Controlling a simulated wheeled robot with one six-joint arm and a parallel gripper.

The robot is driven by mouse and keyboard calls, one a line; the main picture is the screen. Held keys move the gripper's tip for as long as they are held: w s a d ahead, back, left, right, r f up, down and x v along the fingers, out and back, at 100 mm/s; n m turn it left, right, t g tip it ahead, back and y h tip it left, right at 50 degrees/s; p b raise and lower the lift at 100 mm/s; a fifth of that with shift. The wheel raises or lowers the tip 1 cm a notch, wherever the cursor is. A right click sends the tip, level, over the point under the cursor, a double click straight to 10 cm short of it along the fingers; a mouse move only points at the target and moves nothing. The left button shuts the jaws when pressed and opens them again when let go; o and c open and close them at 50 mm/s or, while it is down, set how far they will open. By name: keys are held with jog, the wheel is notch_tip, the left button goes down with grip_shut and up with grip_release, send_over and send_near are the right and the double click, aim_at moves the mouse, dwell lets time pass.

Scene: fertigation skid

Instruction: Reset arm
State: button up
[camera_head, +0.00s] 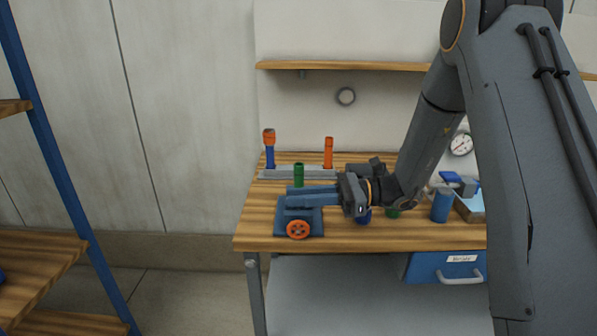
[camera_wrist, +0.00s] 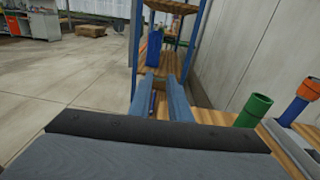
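My gripper (camera_head: 289,195) reaches leftward over the left part of the wooden bench, above a blue base with an orange handwheel (camera_head: 298,229). In the wrist view my gripper (camera_wrist: 161,84) shows two blue fingers standing apart. I see nothing held between them. A strip of bench and part of something blue show through the gap. My arm is bent, coming in from the right and hiding part of the bench's right side.
A green pipe (camera_head: 299,174) stands just behind the fingers. An orange-topped blue pipe (camera_head: 269,150) and an orange pipe (camera_head: 328,153) stand farther back. A blue cylinder (camera_head: 441,206) and a gauge (camera_head: 461,145) are right. A shelf rack (camera_head: 57,150) stands left.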

jog(key=s+d+f+n+g+h, duration=0.25)
jog(key=s+n+h, duration=0.2)
jog(key=s, duration=0.35)
jog(key=s+d+f+n+g+h, duration=0.1)
jog(key=s+d+f+n+h, duration=0.15)
jog(key=s+f+h, duration=0.4)
jog(key=s+d+n+t+h, duration=0.4)
jog(key=s+d+n+h, duration=0.2)
jog(key=d+n, duration=0.5)
jog(key=shift+s+d+r, duration=0.35)
jog(key=shift+d+r, duration=0.05)
jog(key=shift+d, duration=0.3)
